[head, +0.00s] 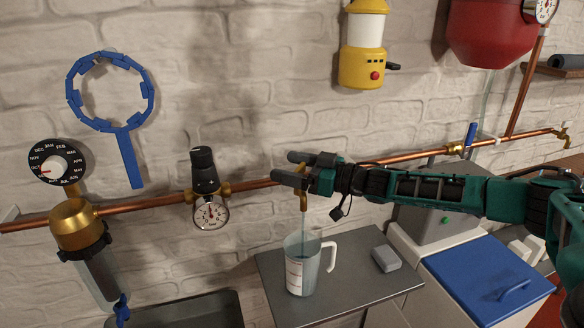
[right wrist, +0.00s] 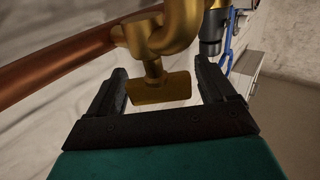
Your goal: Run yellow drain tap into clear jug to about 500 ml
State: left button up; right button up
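The yellow drain tap (head: 303,200) hangs from the copper pipe, partly hidden by my right gripper (head: 288,168). In the right wrist view its brass handle (right wrist: 160,88) sits between the two fingers of the right gripper (right wrist: 162,85), with a gap on each side. The right gripper is open around the handle. A thin pale stream runs down from the tap into the clear jug (head: 311,273). The jug stands upright under the tap, handle to the right, with a white label or scale on its side. The water level is hard to read. My left gripper is not in view.
The jug stands on a grey worktop (head: 350,290) with a small grey block (head: 386,259). A pressure gauge (head: 210,213) and a brass filter (head: 77,225) are on the pipe (head: 145,202) to the left. A blue-lidded box (head: 470,275) stands right, below my right arm.

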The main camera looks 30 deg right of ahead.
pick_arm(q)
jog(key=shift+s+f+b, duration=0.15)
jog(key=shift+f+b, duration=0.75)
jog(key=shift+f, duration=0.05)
pick_arm(e)
jog(key=v, duration=1.3)
